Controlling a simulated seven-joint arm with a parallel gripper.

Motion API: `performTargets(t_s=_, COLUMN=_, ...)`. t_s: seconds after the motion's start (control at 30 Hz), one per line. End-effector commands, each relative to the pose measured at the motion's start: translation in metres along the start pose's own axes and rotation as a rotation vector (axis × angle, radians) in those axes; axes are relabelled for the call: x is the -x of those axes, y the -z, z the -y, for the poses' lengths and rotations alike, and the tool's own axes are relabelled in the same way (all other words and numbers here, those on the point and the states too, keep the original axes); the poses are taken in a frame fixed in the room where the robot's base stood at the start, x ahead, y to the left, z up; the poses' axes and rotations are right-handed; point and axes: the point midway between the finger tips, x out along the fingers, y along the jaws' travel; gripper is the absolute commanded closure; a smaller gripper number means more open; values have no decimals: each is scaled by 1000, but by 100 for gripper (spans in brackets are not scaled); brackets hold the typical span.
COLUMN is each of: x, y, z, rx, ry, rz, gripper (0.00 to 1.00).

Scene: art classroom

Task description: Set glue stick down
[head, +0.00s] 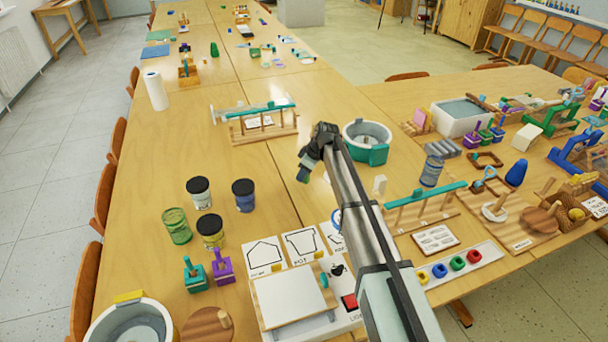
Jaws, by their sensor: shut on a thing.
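My gripper (309,160) hangs over the middle of the long wooden table (270,190), at the end of my arm. It is shut on a small glue stick (303,175), of which only a blue and green end shows below the fingers. The rest of the glue stick is hidden by the gripper. It seems to be above the tabletop, but the exact height cannot be told from this view.
A round teal and white basin (367,140) stands just right of the gripper, and a wooden rack (262,122) behind it. Several jars, including a yellow-labelled one (211,231), stand at front left. Drawing cards (303,243) lie in front. Bare tabletop lies left of the gripper.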

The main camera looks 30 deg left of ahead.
Motion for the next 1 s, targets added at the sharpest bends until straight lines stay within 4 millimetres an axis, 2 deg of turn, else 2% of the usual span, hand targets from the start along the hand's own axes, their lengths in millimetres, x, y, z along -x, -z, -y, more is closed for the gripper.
performTargets(t_s=0.1, x=-8, y=-3, z=0, rx=0, ry=0, rz=0, gripper=98)
performTargets(t_s=0.47, x=-10, y=-4, z=0, rx=0, ry=0, rz=0, gripper=98)
performTargets(t_s=0.5, x=-11, y=-5, z=0, rx=0, ry=0, rz=0, gripper=67)
performTargets(t_s=0.77, x=-11, y=-4, z=0, rx=0, ry=0, rz=0, gripper=43)
performTargets(t_s=1.0, x=-10, y=-4, z=0, rx=0, ry=0, rz=0, gripper=43)
